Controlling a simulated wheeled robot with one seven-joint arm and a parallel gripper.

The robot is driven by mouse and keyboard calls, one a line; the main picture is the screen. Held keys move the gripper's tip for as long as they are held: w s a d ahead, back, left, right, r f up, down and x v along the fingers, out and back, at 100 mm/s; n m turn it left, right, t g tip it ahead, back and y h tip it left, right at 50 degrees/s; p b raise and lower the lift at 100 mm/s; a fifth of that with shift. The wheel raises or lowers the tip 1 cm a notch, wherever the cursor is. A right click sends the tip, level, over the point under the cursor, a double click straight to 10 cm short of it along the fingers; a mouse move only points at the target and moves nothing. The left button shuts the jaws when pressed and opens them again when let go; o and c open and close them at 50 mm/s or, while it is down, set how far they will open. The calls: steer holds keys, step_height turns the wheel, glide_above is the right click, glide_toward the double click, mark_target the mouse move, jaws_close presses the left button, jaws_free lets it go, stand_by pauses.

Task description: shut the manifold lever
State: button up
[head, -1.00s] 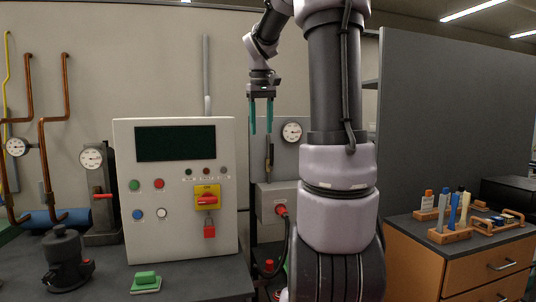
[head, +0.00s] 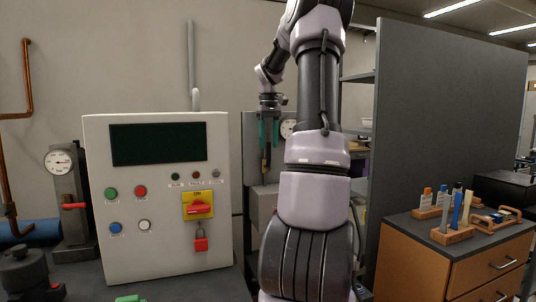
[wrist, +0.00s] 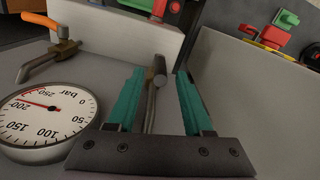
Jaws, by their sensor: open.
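My gripper (head: 269,135) is open in front of a grey panel, its teal fingers pointing down. In the wrist view, a slim metal lever with a rounded end (wrist: 158,76) shows between the spread fingers (wrist: 160,95); I cannot tell whether either finger touches it. A pressure gauge (wrist: 45,115) is beside the gripper on the same panel. A brass valve with an orange handle (wrist: 41,20) is beyond the gauge. No label shows which of these is the manifold lever.
A white control cabinet (head: 160,250) with buttons, a red-yellow switch (head: 198,206) and a red padlock (head: 201,242) stands left of the arm. A gauge stand with a red lever (head: 74,206) is farther left. A wooden drawer unit (head: 400,255) and dark partition (head: 450,110) are at right.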

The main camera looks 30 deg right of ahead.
mark_target(269, 157)
steer(key=shift+f, duration=2.3)
steer(key=shift+c, duration=0.3)
jaws_close()
